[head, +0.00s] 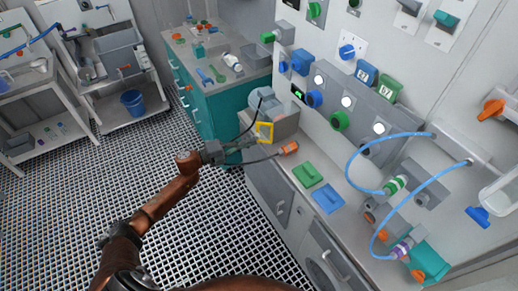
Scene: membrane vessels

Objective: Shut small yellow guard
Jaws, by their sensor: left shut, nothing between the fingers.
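The small yellow guard (265,131) is a square yellow frame at the front of a grey box on the left end of the grey counter. It appears to stand out from the box, but I cannot tell its exact angle. My left gripper (250,142) is shut and empty. Its fingertips are close to the lower left side of the guard; I cannot tell whether they touch it. My right gripper is not in view.
Green (305,174) and blue (328,198) blocks lie on the counter, with an orange-ended cable (289,148) nearer the guard. A teal cabinet (213,103) stands behind left. Blue hoses (352,165) loop at right. The grid floor is clear around my left arm.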

